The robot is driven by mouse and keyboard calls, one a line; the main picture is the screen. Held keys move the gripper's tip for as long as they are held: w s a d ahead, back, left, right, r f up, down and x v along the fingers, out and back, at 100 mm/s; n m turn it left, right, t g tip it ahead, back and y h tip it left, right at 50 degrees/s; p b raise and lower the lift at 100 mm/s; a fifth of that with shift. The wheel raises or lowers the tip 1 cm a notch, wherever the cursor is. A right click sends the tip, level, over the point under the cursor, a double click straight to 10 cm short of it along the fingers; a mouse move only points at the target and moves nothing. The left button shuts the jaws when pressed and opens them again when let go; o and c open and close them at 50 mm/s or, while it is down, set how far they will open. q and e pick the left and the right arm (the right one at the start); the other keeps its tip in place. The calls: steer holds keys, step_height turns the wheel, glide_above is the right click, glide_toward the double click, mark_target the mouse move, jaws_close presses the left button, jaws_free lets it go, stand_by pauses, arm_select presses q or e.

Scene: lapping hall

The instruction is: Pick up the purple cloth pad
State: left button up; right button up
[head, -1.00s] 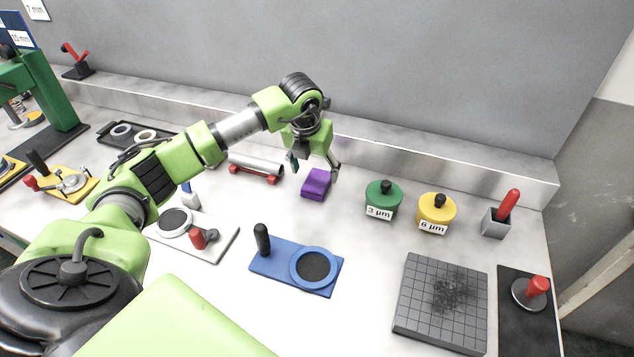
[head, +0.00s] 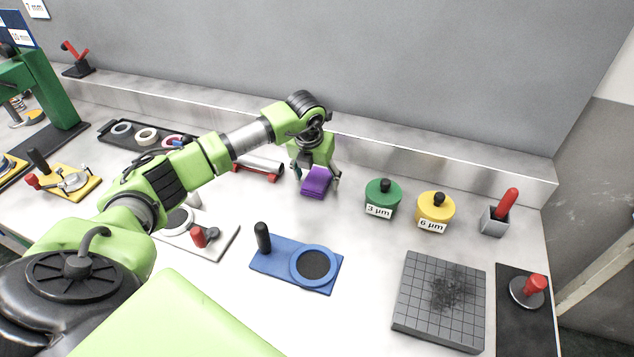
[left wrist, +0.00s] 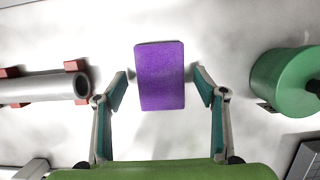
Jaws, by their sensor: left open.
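The purple cloth pad (head: 316,182) lies on the bench top, right of the metal cylinder. In the left wrist view the pad (left wrist: 161,76) is upright in the picture, between the tips of my left gripper. My left gripper (head: 318,178) is open, its fingers on either side of the pad. In the left wrist view both fingers of the gripper (left wrist: 161,86) are apart from the pad, with a gap on each side. My right gripper is not in view.
A metal cylinder (left wrist: 38,88) on a red rest lies left of the pad. A green pot (head: 382,199) and a yellow pot (head: 436,212) stand to the right. A blue plate with a ring (head: 280,262) lies in front. The raised back ledge (head: 420,165) runs behind.

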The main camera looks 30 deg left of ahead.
mark_target(318, 175)
arm_select(q)
steer(key=shift+f, duration=0.1)
steer(key=c, duration=1.1)
steer(key=shift+c, duration=0.2)
steer(key=shift+r, duration=0.2)
steer(key=shift+r+p, duration=0.25)
steer(key=shift+p, duration=0.05)
step_height(318, 175, up, 2)
steer(key=shift+w+r+b, duration=0.1)
steer(key=shift+r+b, duration=0.05)
steer(key=shift+b, duration=0.6)
steer(key=s+r, duration=0.1)
steer(key=r, duration=0.1)
steer(key=s+d+r, duration=0.1)
steer(key=s+r+b, duration=0.1)
steer(key=s+r, duration=0.1)
steer(key=shift+s+d+r, duration=0.1)
steer(key=shift+d+r, duration=0.25)
steer(key=shift+d, duration=0.05)
steer(key=s+d+r+b, duration=0.1)
steer(key=s+d+r, duration=0.3)
steer(key=s, duration=0.4)
steer(key=shift+s+r+b, duration=0.35)
steer(key=shift+s, duration=0.05)
